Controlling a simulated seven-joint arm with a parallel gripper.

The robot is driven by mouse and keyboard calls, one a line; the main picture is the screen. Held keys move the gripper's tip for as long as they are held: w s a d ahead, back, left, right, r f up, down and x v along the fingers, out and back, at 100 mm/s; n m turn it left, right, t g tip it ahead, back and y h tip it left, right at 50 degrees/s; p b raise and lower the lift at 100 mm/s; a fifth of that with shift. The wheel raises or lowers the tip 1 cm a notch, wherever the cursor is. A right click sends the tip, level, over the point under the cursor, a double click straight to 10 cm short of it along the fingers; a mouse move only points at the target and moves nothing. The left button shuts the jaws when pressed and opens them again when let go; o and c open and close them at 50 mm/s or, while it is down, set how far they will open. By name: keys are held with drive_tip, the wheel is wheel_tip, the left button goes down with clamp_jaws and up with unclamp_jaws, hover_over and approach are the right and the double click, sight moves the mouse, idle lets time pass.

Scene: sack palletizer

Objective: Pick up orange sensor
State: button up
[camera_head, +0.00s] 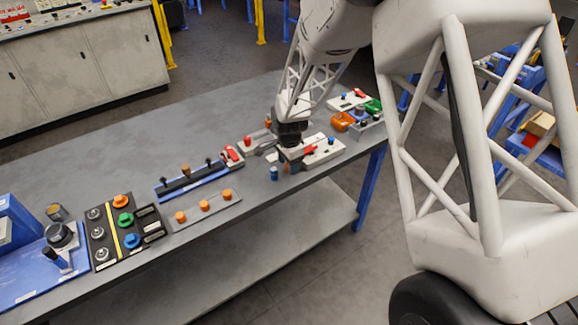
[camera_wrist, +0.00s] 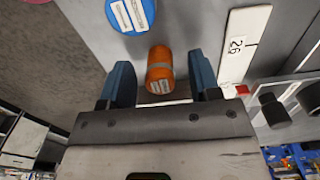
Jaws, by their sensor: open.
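The orange sensor (camera_wrist: 159,72) is a small orange cylinder with a white label. In the wrist view it stands between the two blue fingers of my gripper (camera_wrist: 161,66), with a gap on each side. My gripper is open and does not hold it. In the head view my gripper (camera_head: 284,158) is low over the grey table, and I cannot make out the sensor between its fingers there.
A blue labelled cylinder (camera_wrist: 131,14) stands close beyond the fingers; a blue cylinder (camera_head: 273,173) shows by my gripper in the head view. The grey table (camera_head: 95,165) has free room at back left.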

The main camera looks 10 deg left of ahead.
drive_tip(key=shift+f, duration=0.45)
drive_tip(key=c, duration=1)
drive_tip(key=shift+r, duration=0.15)
drive_tip(key=shift+r, duration=0.8)
drive_tip(key=shift+s+d+r, duration=0.1)
drive_tip(key=shift+s+r, duration=0.05)
drive_tip(key=shift+r, duration=0.75)
drive_tip(key=s+d, duration=0.2)
drive_tip(key=s, duration=0.2)
drive_tip(key=s+d+r, duration=0.1)
drive_tip(key=s+d, duration=0.1)
drive_tip(key=s, duration=0.3)
drive_tip(key=s+d, duration=0.2)
drive_tip(key=s, duration=0.3)
drive_tip(key=shift+s+d+r, duration=0.1)
drive_tip(key=shift+d+r, duration=0.05)
drive_tip(key=shift+d, duration=0.2)
